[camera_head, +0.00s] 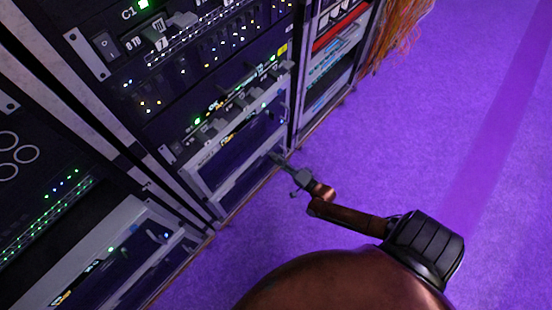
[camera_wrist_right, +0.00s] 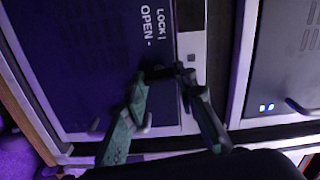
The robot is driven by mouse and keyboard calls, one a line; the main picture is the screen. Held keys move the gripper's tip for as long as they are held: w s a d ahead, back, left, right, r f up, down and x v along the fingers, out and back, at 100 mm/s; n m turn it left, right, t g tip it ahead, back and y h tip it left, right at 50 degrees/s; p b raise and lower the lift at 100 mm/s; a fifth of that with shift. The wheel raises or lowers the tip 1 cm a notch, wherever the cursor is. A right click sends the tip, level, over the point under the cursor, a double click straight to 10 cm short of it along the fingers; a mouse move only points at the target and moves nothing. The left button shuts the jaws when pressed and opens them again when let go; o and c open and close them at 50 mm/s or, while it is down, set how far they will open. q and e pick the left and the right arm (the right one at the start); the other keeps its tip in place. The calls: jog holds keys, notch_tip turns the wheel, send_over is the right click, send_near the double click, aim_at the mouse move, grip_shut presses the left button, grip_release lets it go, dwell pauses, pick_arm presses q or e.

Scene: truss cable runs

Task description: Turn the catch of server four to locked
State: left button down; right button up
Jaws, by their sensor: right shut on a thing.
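A dark blue server front (camera_wrist_right: 95,60) with vent slots and a pale metal frame fills much of the right wrist view. White lettering on it reads LOCK with an upright bar and OPEN with a dash. My right gripper (camera_wrist_right: 170,78) is shut on a small dark catch just below this lettering. The fingers hide most of the catch, so I cannot tell its angle. In the head view my right gripper (camera_head: 282,160) reaches the lowest unit of the middle rack from the right. No number four shows on this server. My left gripper is not in view.
Switches, lights and dark levers fill the rack (camera_head: 215,50) above. Another rack (camera_head: 335,50) stands behind to the right, with orange cables (camera_head: 400,30) hanging beside it. A further rack (camera_head: 60,190) is at the left. The purple floor (camera_head: 440,130) is clear on the right.

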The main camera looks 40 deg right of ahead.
jog(key=shift+a+f+m, duration=0.1)
jog(key=shift+f+m, duration=0.05)
jog(key=shift+m, duration=0.65)
jog(key=o, duration=1.1)
jog(key=s, duration=0.8)
jog(key=s+d, duration=0.1)
jog(key=s, duration=0.3)
